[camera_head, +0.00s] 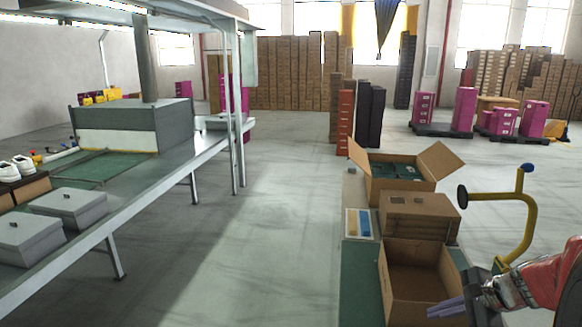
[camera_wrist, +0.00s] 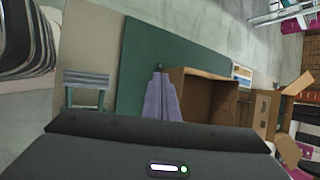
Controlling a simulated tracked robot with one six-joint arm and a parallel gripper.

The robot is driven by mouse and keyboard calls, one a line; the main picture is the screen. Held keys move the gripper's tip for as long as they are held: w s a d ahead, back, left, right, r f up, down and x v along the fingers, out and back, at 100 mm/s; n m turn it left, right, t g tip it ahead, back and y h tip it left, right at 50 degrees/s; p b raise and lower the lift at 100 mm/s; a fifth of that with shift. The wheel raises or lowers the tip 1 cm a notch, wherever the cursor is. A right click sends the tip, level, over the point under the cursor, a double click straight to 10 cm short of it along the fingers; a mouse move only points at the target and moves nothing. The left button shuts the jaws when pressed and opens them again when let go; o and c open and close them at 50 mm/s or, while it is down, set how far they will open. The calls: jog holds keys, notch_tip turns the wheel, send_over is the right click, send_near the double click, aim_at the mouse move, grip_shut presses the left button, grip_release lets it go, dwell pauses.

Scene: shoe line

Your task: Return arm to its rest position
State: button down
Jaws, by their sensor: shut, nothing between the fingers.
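My gripper (camera_head: 447,308) is at the lower right of the head view, at the end of my red arm. Its lilac-grey fingers are shut with nothing between them. They overlap the right side of an open, empty cardboard box (camera_head: 415,268); the exact gap is unclear. In the wrist view my gripper's fingers (camera_wrist: 161,100) show together, just left of that open box (camera_wrist: 205,80), over a green mat (camera_wrist: 140,60).
A closed carton (camera_head: 418,212) and an open carton (camera_head: 440,160) stand behind the empty box. A conveyor table (camera_head: 130,220) with grey lidded boxes and white shoes (camera_head: 18,168) runs along the left. The floor between is clear. Pink stacks (camera_head: 463,110) stand at the back.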

jog(key=s+a+r+n+h, duration=0.2)
jog(key=s+a+r+n, duration=0.2)
jog(key=s+a+n, duration=0.5)
jog(key=s+a+r+n+h, duration=0.1)
jog(key=s+a+r+n, duration=0.3)
jog(key=s+a+n, duration=0.5)
jog(key=a+n, duration=0.1)
jog(key=a, duration=0.4)
jog(key=shift+s+a+r+n+g+h, duration=0.3)
jog(key=shift+a+r+n+g+h, duration=0.05)
jog(key=shift+r+n+g+h, duration=0.05)
